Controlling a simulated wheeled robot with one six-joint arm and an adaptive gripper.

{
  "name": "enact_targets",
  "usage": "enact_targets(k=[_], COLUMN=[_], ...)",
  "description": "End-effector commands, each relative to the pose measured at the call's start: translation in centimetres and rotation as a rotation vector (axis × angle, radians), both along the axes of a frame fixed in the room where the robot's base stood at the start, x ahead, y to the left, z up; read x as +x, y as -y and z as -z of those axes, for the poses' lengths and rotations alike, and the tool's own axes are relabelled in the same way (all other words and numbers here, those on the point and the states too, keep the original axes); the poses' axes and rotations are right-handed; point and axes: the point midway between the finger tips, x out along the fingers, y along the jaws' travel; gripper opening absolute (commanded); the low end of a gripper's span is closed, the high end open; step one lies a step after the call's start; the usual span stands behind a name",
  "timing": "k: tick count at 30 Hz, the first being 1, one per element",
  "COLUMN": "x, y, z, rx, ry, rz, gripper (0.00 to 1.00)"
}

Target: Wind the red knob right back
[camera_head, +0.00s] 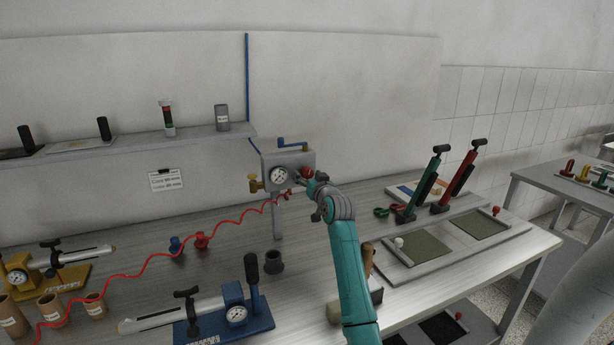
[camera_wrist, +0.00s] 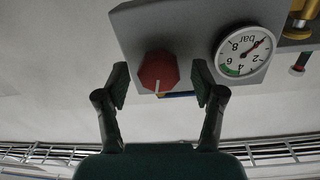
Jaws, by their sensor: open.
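The red knob (camera_wrist: 158,72) is on the face of a grey regulator box (camera_wrist: 135,25), beside a round pressure gauge (camera_wrist: 250,50) marked in bar. In the wrist view the knob is faceted and has a pale pointer mark at its lower edge. My gripper (camera_wrist: 160,84) is open, with one finger on each side of the knob and gaps visible at both sides. In the head view the knob (camera_head: 307,173) shows at the right of the box (camera_head: 302,158), partly hidden by my gripper (camera_head: 317,183).
A brass valve (camera_head: 255,184) sticks out left of the box. A red coiled hose (camera_head: 150,268) runs left across the bench (camera_head: 220,265). A blue hand pump (camera_head: 235,312) stands in front. Green and red levers (camera_head: 440,185) stand to the right.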

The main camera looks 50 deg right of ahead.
Motion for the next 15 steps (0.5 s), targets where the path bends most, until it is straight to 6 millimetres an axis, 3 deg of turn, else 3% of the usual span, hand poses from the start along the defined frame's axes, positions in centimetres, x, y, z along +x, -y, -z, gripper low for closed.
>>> enact_targets(k=[14,15], x=[1.07,1.07], y=[0.7,0.69], z=[-0.02,-0.02], rx=[-0.001,-0.001], ry=[-0.001,-0.001], rz=[0.0,0.0], gripper=[0.68,0.58])
